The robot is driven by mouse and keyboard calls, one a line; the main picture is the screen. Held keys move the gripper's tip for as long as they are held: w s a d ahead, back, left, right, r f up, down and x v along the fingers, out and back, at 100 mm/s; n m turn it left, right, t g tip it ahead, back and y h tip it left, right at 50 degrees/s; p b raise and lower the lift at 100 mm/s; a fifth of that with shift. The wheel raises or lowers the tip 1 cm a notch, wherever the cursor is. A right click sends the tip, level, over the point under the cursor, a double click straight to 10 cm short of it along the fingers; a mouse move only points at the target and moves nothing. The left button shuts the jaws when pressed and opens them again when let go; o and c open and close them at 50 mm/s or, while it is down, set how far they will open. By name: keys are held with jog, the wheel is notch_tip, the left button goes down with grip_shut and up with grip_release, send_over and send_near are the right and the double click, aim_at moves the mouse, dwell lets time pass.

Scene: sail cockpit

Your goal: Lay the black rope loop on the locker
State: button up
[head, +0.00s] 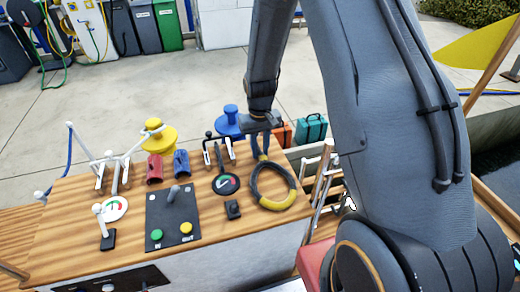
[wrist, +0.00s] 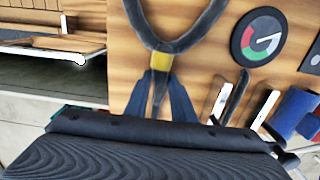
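The black rope loop (head: 256,196) is a ring with a long yellow stretch on its front right side and a small yellow band at its throat. It lies on, or hangs just over, the right end of the wooden top; a small gap cannot be ruled out. In the wrist view the loop (wrist: 140,22) points its yellow-banded throat at me. My gripper (head: 261,156) points down at that throat. Its blue fingers (wrist: 160,80) are closed about the short dark tail at the band. No surface is clearly marked as the locker.
On the wooden top (head: 130,192) stand a round gauge (head: 225,184), a small black switch (head: 233,210), a black lever panel (head: 173,220) and red and blue clamps. A yellow winch (head: 158,136) and blue winch (head: 229,120) stand behind. Wooden steps (head: 325,180) lie to the right.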

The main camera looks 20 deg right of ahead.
jog(key=o, duration=0.4)
jog(key=shift+c, duration=0.2)
jog(key=shift+r, duration=0.1)
notch_tip(320, 180, up, 12)
dwell(0.4)
